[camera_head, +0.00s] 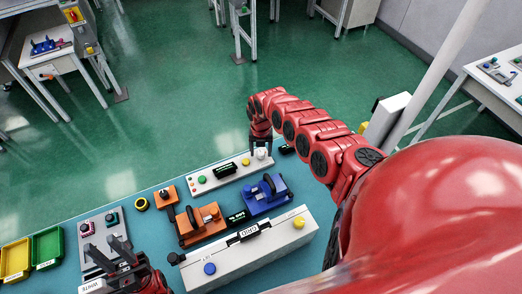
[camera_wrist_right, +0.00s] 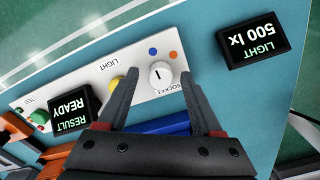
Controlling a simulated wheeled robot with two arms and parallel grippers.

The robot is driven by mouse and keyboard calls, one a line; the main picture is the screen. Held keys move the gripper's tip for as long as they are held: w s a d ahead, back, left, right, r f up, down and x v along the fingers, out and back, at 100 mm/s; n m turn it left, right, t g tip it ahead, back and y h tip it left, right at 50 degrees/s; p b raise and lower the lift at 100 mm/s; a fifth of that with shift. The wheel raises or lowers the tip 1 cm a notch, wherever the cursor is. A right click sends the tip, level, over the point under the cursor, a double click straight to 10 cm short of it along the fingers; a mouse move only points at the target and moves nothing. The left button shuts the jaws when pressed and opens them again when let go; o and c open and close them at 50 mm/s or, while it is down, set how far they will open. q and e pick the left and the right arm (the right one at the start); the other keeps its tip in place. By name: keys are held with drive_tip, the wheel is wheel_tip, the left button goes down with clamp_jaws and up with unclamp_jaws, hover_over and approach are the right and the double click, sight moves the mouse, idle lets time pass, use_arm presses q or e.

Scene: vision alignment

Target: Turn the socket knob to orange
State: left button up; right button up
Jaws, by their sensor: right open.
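The socket knob (camera_wrist_right: 161,74) is a round white dial with a short dark mark, above the SOCKET label on a white panel (camera_wrist_right: 92,86). A blue dot (camera_wrist_right: 153,51) and an orange dot (camera_wrist_right: 173,54) sit beyond it. The mark seems to point nearer the blue dot. My right gripper (camera_wrist_right: 160,76) is open, with its fingers either side of the knob and a gap to each. In the head view my right gripper (camera_head: 262,143) is over the panel's right end, at the knob (camera_head: 261,153). My left gripper (camera_head: 108,247) is open and empty at the lower left.
A yellow button (camera_wrist_right: 118,84) is close to the left finger. A READY display (camera_wrist_right: 70,108) stands on the panel, and a 500 lx display (camera_wrist_right: 252,43) stands to the right. Blue (camera_head: 268,196) and orange (camera_head: 201,221) fixtures are nearby on the teal table.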

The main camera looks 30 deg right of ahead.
drive_tip(key=shift+f, duration=0.1)
clamp_jaws()
idle(0.3)
